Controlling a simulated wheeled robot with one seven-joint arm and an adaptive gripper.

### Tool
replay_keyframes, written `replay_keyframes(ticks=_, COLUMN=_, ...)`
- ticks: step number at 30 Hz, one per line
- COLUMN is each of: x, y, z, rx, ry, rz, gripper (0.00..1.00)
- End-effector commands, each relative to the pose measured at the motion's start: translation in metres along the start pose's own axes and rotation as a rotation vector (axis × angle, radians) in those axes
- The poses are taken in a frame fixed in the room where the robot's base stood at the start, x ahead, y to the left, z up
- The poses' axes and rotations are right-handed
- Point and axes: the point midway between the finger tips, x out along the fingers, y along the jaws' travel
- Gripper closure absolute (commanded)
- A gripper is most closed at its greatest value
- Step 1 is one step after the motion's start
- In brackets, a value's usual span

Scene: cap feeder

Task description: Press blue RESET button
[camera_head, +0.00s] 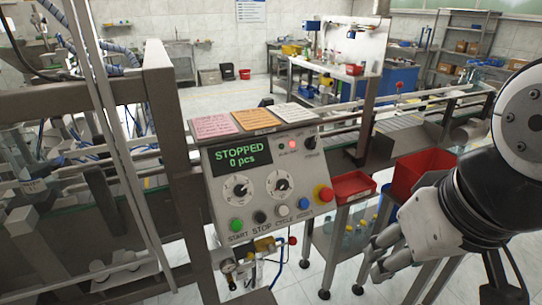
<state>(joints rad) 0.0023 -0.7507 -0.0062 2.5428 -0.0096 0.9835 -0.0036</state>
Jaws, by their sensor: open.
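The blue RESET button (304,203) is on the lower right of the grey control panel (215,185). It sits between a white button (283,211) and a larger red mushroom button (325,194) on a yellow base. The panel's display (240,157) reads "STOPPED 0 pcs". My gripper (375,258) is at the lower right, apart from the panel and to the right of and below the blue button. Its fingers point left and are open, with nothing seen between them. The blue button is in plain view.
A green button (237,225) and a black button (260,217) share the row. A red lamp (292,144) glows above two dials. Red bins (352,186) stand right of the panel, close to my arm. A metal frame post (168,130) stands left.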

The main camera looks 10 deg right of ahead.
Motion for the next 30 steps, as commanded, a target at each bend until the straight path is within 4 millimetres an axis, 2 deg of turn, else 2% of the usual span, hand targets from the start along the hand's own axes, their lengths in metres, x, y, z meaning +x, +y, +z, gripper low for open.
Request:
replay_keyframes(ticks=1, x=0.0000, y=0.0000, z=0.0000, rx=0.000, ry=0.000, rz=0.000, gripper=0.76)
replay_keyframes(ticks=4, x=0.0000, y=0.0000, z=0.0000, rx=0.000, ry=0.000, rz=0.000, gripper=0.99)
replay_keyframes(ticks=5, x=0.0000, y=0.0000, z=0.0000, rx=0.000, ry=0.000, rz=0.000, gripper=1.00)
replay_keyframes(ticks=30, x=0.0000, y=0.0000, z=0.0000, rx=0.000, ry=0.000, rz=0.000, gripper=1.00)
